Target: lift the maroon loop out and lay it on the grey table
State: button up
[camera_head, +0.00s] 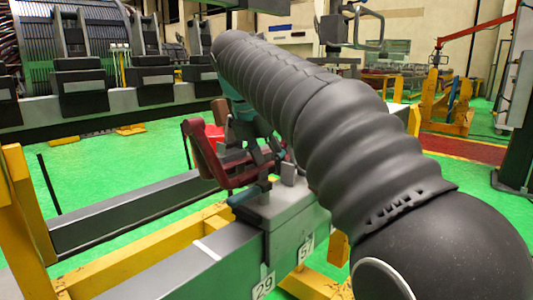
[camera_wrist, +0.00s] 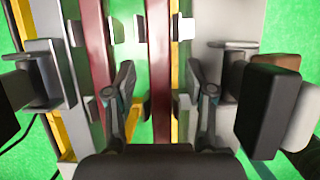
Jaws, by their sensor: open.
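The maroon loop (camera_head: 208,162) is in a fixture with grey clamp-like parts, left of my arm in the head view. In the wrist view it shows as two long maroon bars, one at the left (camera_wrist: 98,60) and one near the middle (camera_wrist: 160,75). My gripper (camera_wrist: 161,82) is open, with its two dark fingers on either side of the middle bar and gaps beside it. In the head view my gripper (camera_head: 262,152) is at the loop, partly hidden by my arm. Whether a finger touches the bar cannot be told.
A grey block (camera_head: 290,222) with number tags sits on a long grey beam (camera_head: 225,262) below the loop. Yellow frames (camera_head: 25,205) stand at the left. Dark blocks and metal plates (camera_wrist: 270,105) flank the gripper in the wrist view. Which surface is the grey table is unclear.

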grip_shut()
dwell(0.4)
